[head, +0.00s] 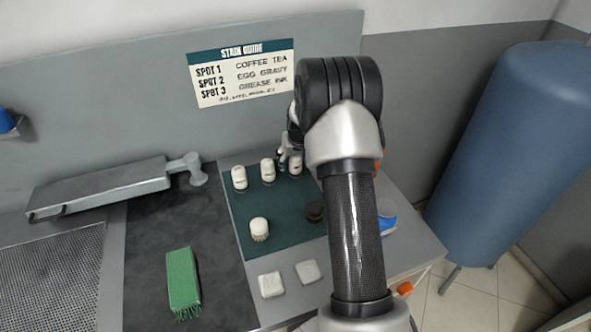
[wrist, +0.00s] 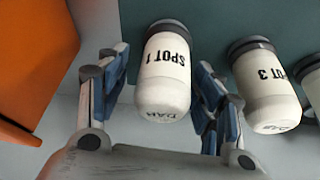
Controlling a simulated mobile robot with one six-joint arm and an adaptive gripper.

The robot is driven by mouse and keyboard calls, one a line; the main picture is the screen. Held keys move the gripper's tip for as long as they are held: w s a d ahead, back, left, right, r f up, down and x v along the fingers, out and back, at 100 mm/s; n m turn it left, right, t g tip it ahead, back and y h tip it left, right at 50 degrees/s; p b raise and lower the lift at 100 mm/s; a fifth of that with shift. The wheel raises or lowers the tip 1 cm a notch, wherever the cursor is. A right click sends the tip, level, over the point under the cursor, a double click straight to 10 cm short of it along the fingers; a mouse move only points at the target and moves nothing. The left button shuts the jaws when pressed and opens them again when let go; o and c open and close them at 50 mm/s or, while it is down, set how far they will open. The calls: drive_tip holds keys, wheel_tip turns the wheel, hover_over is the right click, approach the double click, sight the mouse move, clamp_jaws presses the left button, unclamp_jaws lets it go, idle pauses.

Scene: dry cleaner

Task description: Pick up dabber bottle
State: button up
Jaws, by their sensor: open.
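Three white dabber bottles with dark bases stand in a row at the back of the dark green mat (head: 285,208) in the head view: a left one (head: 239,177), a middle one (head: 268,170) and a right one (head: 296,166). My gripper (head: 288,156) is at the right one, partly hidden by my arm. In the wrist view my gripper (wrist: 160,65) is open, its blue-padded fingers on either side of a bottle marked SPOT 1 (wrist: 165,85). Gaps show beside the bottle. A SPOT 3 bottle (wrist: 262,90) stands to its right, and another is cut off at the edge.
A white-topped brush (head: 259,228) and a dark round item (head: 315,212) are on the mat. Two pale pads (head: 271,284) lie in front. An orange surface (wrist: 35,70) is left of my gripper in the wrist view.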

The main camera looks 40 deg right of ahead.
drive_tip(key=shift+r, duration=0.15)
drive_tip(key=c, duration=1.1)
